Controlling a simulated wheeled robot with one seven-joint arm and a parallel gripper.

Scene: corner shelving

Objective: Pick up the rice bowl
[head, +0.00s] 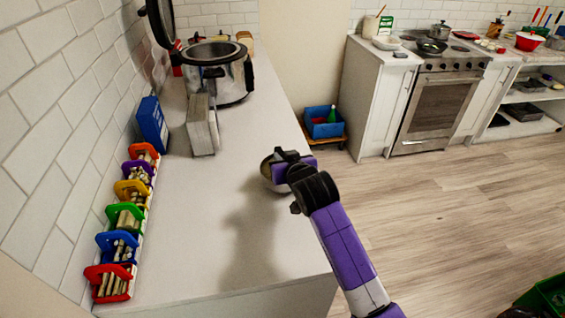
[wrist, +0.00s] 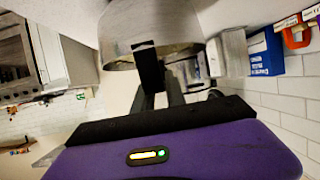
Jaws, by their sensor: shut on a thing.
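My gripper is shut on the bowl's side. The head view does not clearly show whether the bowl touches the counter.
On the counter (head: 215,230) stand a row of coloured racks (head: 118,245) along the wall, a blue box (head: 152,124), a grey-white box (head: 202,125) and a large metal pot (head: 220,75). The counter's front middle is clear. A stove (head: 440,100) stands across the floor.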

